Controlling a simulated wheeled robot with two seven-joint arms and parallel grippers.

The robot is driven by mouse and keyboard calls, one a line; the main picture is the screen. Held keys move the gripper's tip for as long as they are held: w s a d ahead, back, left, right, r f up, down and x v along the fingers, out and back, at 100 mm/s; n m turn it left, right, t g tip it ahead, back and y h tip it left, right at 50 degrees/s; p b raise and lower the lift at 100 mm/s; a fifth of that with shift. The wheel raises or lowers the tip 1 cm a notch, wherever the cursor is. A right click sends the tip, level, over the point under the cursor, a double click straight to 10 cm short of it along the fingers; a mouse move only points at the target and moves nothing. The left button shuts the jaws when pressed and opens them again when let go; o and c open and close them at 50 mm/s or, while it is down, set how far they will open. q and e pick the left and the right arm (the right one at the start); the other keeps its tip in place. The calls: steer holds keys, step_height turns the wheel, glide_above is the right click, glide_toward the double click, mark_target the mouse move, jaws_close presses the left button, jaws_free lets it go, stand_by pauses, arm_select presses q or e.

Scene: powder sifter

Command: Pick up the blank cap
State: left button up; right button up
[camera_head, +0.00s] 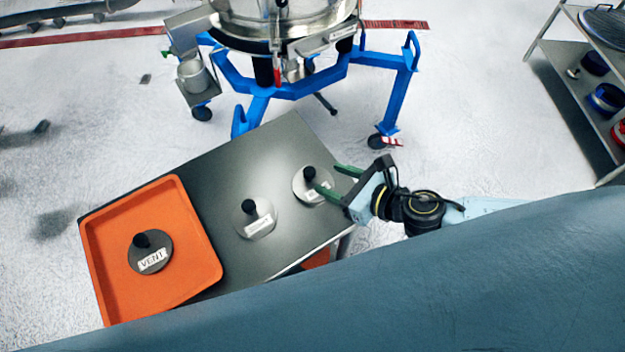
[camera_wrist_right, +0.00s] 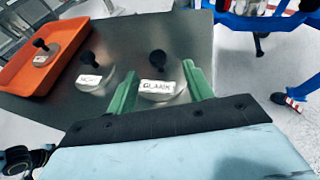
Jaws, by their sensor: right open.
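The blank cap (camera_head: 307,192) is a light round disc with a black knob and a white label, standing on the dark metal table (camera_head: 287,140) near its right edge. In the right wrist view the blank cap (camera_wrist_right: 172,96) shows between the finger lines, its label seeming to read BLANK. My right gripper (camera_head: 331,179) is open, with green fingers pointing at the cap from the right. It also shows in the right wrist view (camera_wrist_right: 160,68). Whether the fingers touch the cap is not clear. My left gripper is not in view.
A similar cap (camera_head: 262,226) stands in the table's middle, its label hard to read. A dark VENT cap (camera_head: 158,245) lies in the orange tray (camera_head: 205,262) at left. The blue-legged sifter (camera_head: 295,90) stands behind; a shelf (camera_head: 570,85) is at far right.

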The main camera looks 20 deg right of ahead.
mark_target(312, 172)
steer(key=x, duration=0.9)
steer(key=shift+s+a, duration=0.15)
steer(key=shift+r, duration=0.1)
jaws_close()
